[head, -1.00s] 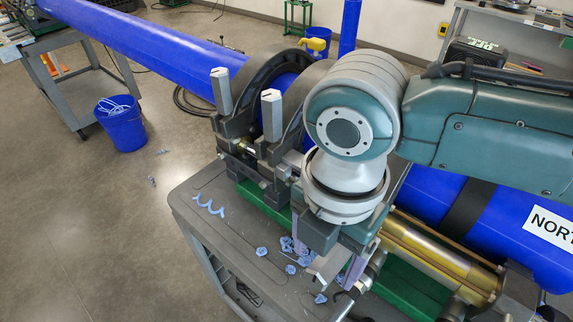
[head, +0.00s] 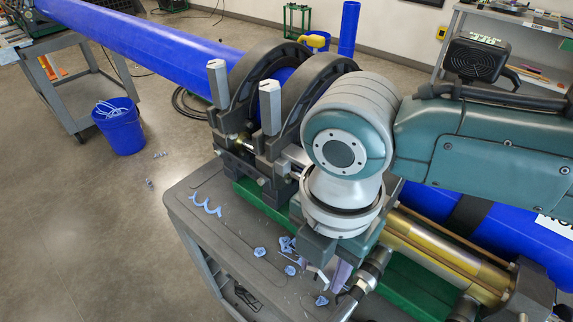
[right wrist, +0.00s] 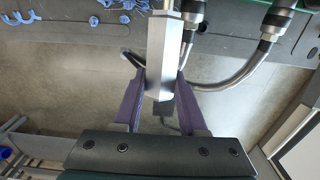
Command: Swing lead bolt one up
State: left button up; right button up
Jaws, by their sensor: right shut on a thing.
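My right gripper (right wrist: 160,78) has its two purple fingers on either side of a silver block-ended bolt (right wrist: 159,50), shut on it. In the right wrist view the bolt's rod runs up to the cart side and the block hangs out over the cart's edge. In the head view my right gripper (head: 334,273) is low beside the clamp, largely hidden by my wrist. Two similar bolts with grey block ends, a left one (head: 218,85) and a right one (head: 270,107), stand upright at the clamp rings. My left gripper is not in view.
The dark clamp rings (head: 262,72) hold a long blue pipe (head: 150,45). Blue shavings (head: 288,245) lie on the grey cart top (head: 235,235). Hoses with metal fittings (right wrist: 270,30) run close to the right of the held bolt. A blue bucket (head: 120,130) stands on the floor.

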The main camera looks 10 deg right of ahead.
jog(key=shift+c, duration=0.7)
jog(key=shift+w+d+r+p, duration=0.1)
jog(key=shift+d+r+p, duration=0.05)
jog(key=shift+r+p, duration=0.45)
jog(key=shift+w+d+r+p, duration=0.1)
jog(key=shift+r+p, duration=0.45)
jog(key=shift+r, duration=0.05)
jog(key=shift+d, duration=0.1)
jog(key=shift+r, duration=0.1)
jog(key=shift+w+d+r+p, duration=0.2)
jog(key=shift+d+r+p, duration=0.05)
jog(key=shift+r+p, duration=0.3)
jog(key=shift+w+d+r+p, duration=0.2)
jog(key=shift+r+p, duration=0.25)
jog(key=shift+r, duration=0.05)
jog(key=shift+w+d, duration=0.1)
jog(key=shift+r, duration=0.1)
